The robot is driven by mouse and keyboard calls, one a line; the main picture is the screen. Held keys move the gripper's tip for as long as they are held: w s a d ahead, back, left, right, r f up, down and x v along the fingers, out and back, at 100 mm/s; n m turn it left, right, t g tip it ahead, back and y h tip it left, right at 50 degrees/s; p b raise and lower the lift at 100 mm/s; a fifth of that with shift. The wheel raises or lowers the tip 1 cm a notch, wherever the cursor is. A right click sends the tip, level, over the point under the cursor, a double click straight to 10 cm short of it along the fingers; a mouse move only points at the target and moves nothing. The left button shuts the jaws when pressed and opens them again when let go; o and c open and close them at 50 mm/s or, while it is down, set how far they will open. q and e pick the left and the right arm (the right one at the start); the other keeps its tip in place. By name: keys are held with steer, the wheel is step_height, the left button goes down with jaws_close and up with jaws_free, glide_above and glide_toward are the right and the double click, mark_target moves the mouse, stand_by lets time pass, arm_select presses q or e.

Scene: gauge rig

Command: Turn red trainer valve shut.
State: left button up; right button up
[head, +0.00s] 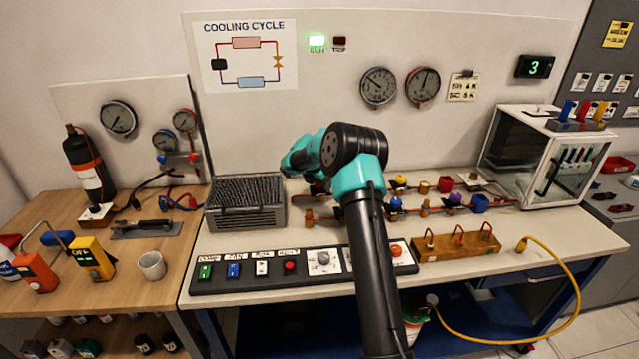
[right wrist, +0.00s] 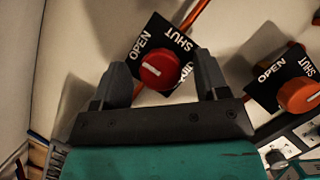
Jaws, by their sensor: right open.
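The red trainer valve (right wrist: 159,69) shows in the right wrist view as a round red knob on a black plate marked OPEN and SHUT. A short white line on the knob slants across its face, nearer the OPEN word than the SHUT word. My right gripper (right wrist: 160,63) is open, with one finger on each side of the knob; I cannot tell whether either finger touches it. In the head view my right arm reaches up over the bench and hides this valve and the gripper's fingertips. My left gripper is not in view.
An orange knob (right wrist: 299,96) on a similar plate is close to the right finger. In the head view, a grey finned box (head: 245,216) stands left of my arm, a control strip (head: 225,283) lies in front, and more coloured valves (head: 445,184) stand to the right.

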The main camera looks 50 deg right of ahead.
steer(key=shift+c, duration=0.3)
steer(key=c, duration=0.9)
steer(key=shift+m, duration=0.4)
steer(key=m+g, duration=0.1)
steer(key=m, duration=0.3)
steer(key=shift+w+g, duration=0.1)
steer(key=shift+g, duration=0.3)
steer(key=m, duration=0.2)
steer(key=m+g+y, duration=0.1)
steer(key=m, duration=0.1)
steer(key=shift+m+g, duration=0.3)
steer(key=m+y, duration=0.1)
steer(key=m, duration=0.1)
steer(key=m+g, duration=0.1)
steer(key=m, duration=0.1)
steer(key=shift+w+d+m+y, duration=0.1)
steer(key=shift+m+y, duration=0.2)
steer(key=shift+y, duration=0.1)
steer(key=shift+m+y, duration=0.7)
steer(key=shift+m, duration=1.2)
steer(key=shift+g, duration=0.3)
